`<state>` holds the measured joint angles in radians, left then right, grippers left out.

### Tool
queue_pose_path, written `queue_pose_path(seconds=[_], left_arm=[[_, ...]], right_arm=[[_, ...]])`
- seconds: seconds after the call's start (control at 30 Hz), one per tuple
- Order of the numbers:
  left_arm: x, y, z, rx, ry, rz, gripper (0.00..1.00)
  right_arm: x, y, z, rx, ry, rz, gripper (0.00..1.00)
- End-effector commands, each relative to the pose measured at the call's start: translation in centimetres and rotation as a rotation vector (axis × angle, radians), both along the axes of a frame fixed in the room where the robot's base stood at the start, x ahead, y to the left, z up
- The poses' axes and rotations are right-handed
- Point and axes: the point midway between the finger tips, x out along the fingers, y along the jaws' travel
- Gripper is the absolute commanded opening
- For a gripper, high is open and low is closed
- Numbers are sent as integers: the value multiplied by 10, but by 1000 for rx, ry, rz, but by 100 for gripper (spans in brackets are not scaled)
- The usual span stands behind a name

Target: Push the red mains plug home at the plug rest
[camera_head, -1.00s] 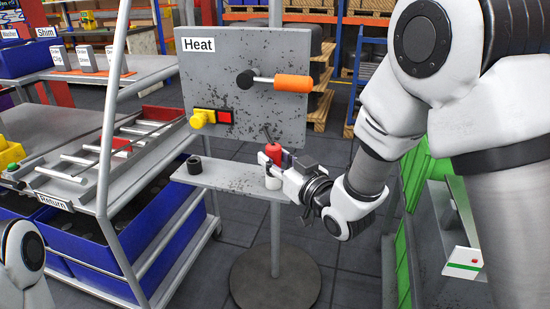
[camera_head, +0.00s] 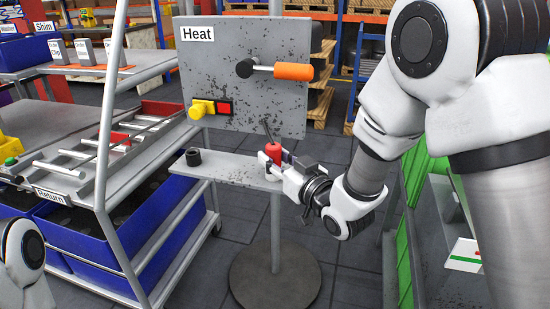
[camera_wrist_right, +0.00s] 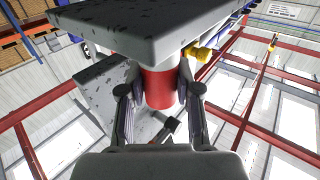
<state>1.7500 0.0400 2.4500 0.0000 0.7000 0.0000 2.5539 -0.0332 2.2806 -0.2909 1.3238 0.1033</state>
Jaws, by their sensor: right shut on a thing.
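The red mains plug (camera_head: 272,151) stands roughly upright at the right end of a narrow grey shelf (camera_head: 230,171), with a dark cable rising from its top. My right gripper (camera_head: 274,162) comes in from the right and is shut on the plug. In the right wrist view the red plug (camera_wrist_right: 158,88) sits between the two fingers (camera_wrist_right: 158,92), close to the shelf plate (camera_wrist_right: 150,30). My fingers hide the plug's lower end in the head view, so I cannot tell how deep it sits. My left gripper is out of view.
Above the shelf is a grey Heat panel (camera_head: 235,105) with an orange-handled lever (camera_head: 293,72) and a yellow and red switch (camera_head: 210,108). A black ring-shaped part (camera_head: 193,157) stands on the shelf's left end. A roller rack (camera_head: 85,165) with blue bins is at the left.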

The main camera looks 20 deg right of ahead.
Motion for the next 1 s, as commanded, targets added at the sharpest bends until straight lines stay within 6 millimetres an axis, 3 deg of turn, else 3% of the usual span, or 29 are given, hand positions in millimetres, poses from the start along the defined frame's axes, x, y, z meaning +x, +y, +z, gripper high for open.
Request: queue_pose_path(seconds=[0.03, 0.07, 0.1, 0.13, 0.5, 0.8, 1.0], left_arm=[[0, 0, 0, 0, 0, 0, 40], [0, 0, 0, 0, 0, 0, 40], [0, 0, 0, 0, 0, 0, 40], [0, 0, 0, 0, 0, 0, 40], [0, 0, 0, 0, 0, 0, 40], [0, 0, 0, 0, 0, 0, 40], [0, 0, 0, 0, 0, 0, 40]], right_arm=[[-1, 0, -2, -1, 6, 0, 0], [-1, 0, -3, -1, 7, 0, 43], [-1, 0, -3, -1, 7, 0, 57], [-1, 0, -2, -1, 6, 0, 62], [0, 0, 5, -1, 3, 0, 62], [0, 0, 70, -2, -2, 1, 62], [0, 0, 96, -2, 4, 1, 62]])
